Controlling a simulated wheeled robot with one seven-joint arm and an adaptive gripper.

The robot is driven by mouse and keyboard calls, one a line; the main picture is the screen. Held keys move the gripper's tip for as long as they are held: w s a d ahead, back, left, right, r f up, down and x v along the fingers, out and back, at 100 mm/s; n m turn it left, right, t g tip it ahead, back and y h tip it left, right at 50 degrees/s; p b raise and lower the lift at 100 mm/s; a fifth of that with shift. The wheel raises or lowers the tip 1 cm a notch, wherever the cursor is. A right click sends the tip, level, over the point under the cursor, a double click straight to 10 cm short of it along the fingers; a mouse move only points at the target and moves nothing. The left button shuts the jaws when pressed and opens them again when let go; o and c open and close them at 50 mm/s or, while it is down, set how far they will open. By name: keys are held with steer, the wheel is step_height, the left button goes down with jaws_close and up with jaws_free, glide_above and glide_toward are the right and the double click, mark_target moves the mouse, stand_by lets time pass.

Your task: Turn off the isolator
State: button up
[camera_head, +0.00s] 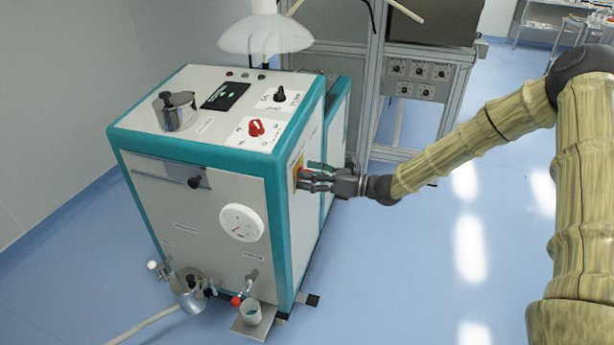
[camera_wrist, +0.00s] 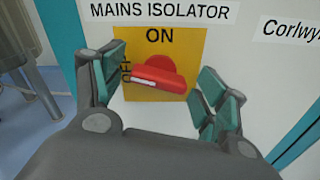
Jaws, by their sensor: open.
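The mains isolator is a red rotary knob (camera_wrist: 158,76) on a yellow plate (camera_wrist: 188,42), under a "MAINS ISOLATOR" label in the wrist view. "ON" is printed above the knob and "OFF" runs sideways at its left. The knob's raised grip lies nearly level, tilted slightly. My gripper (camera_wrist: 165,97) is open, with its fingers on either side of the knob and apart from it in that view. In the head view my gripper (camera_head: 312,178) is at the right side of the machine, in front of the yellow plate (camera_head: 297,170), and partly hides the knob.
The white and teal machine (camera_head: 190,165) has a red selector (camera_head: 256,128) and a black knob (camera_head: 280,93) on top. A gauge (camera_head: 241,222) is on its front. A grey metal frame (camera_head: 420,75) with a control panel stands behind.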

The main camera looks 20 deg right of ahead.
steer(key=shift+w+a, duration=0.15)
steer(key=shift+a, duration=0.1)
steer(key=shift+c, duration=0.2)
steer(key=c, duration=1)
steer(key=shift+d+f+n+b, duration=0.1)
steer(key=shift+f+n+b, duration=0.05)
steer(key=shift+n+b, duration=0.85)
steer(key=shift+n, duration=0.7)
